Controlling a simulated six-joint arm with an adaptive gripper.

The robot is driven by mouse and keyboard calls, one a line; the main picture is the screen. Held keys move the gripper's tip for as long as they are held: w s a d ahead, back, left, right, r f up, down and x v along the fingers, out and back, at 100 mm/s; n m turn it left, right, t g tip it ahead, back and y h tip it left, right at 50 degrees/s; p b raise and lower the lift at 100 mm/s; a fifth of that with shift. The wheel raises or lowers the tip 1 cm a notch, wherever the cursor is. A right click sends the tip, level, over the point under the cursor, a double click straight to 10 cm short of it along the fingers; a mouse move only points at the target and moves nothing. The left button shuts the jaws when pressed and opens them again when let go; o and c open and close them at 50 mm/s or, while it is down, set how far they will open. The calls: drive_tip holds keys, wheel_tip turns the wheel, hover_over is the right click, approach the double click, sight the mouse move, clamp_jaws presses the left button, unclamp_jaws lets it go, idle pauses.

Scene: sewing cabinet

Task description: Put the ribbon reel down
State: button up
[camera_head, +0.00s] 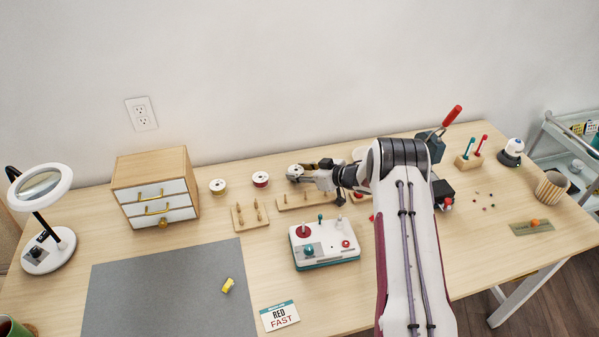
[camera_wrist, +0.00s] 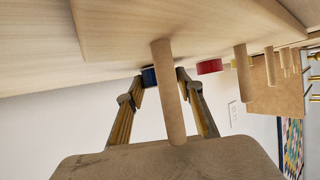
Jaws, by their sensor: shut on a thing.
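The ribbon reel (camera_head: 295,170) shows as a small whitish round top at the back of the table. In the wrist view the dark blue reel (camera_wrist: 149,76) sits between my fingertips, its middle hidden by a wooden peg. My gripper (camera_head: 300,174) is shut on it, with a finger on each side; the fingertips also show in the wrist view (camera_wrist: 161,82). The reel is close to the tabletop, in line with the other reels. I cannot tell whether it touches the table.
A red reel (camera_head: 260,179) and a yellow reel (camera_head: 217,186) stand to the left. A long peg board (camera_head: 290,202) lies just in front, with a smaller one (camera_head: 236,220) beside it. A control box (camera_head: 325,252) stands nearer. The wall is close behind.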

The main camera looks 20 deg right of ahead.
drive_tip(key=shift+f, duration=0.15)
drive_tip(key=o, duration=0.9)
drive_tip(key=shift+o, duration=0.2)
drive_tip(key=shift+s+d+r, duration=0.25)
drive_tip(key=shift+r, duration=0.1)
drive_tip(key=shift+v, duration=5.6)
